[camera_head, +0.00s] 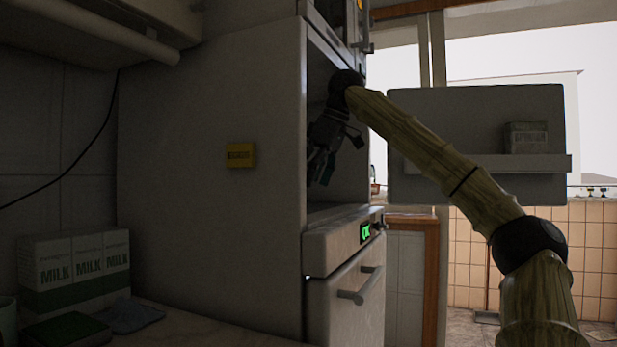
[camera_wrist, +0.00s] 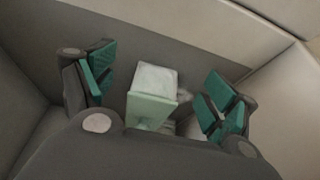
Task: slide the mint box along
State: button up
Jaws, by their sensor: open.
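A pale mint-green box (camera_wrist: 150,109) shows in the middle of the wrist view, inside a grey-walled recess. My gripper (camera_wrist: 160,88) is open, with one green-padded finger on each side of the box and a visible gap to each. In the head view my gripper (camera_head: 326,148) reaches into the dark open compartment of the tall cabinet (camera_head: 210,220). The box cannot be made out in the head view. Its underside and contact with the floor of the recess are hidden.
An open door (camera_head: 450,120) with a shelf bearing a small grey box (camera_head: 526,138) stands right of the compartment. A yellow box-like item (camera_head: 241,155) is on the cabinet side. Milk cartons (camera_head: 75,264) stand on the counter at lower left. The compartment walls are close around my gripper.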

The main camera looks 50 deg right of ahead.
jog(key=w, duration=0.1)
jog(key=w+a, duration=0.1)
jog(key=w, duration=0.1)
jog(key=shift+w+a+f+p, duration=0.15)
jog(key=shift+w+a+p, duration=0.1)
jog(key=shift+a+p, duration=0.05)
jog(key=shift+w+a, duration=0.3)
jog(key=shift+w, duration=0.6)
jog(key=shift+w+a, duration=0.3)
jog(key=shift+w, duration=0.6)
jog(key=w, duration=0.1)
jog(key=w+a, duration=0.1)
jog(key=w, duration=0.2)
jog(key=shift+w+a+b, duration=0.15)
jog(key=shift+a+b, duration=0.1)
jog(key=shift+b, duration=0.15)
jog(key=b+x, duration=0.1)
jog(key=x, duration=0.2)
jog(key=shift+d+f, duration=0.1)
jog(key=shift+f, duration=0.1)
jog(key=shift+w+f+b, duration=0.25)
jog(key=shift+f+b, duration=0.05)
jog(key=shift+f, duration=0.25)
jog(key=shift+a, duration=0.25)
jog(key=shift+w, duration=0.1)
jog(key=shift+d+f, duration=0.1)
jog(key=shift+c, duration=0.2)
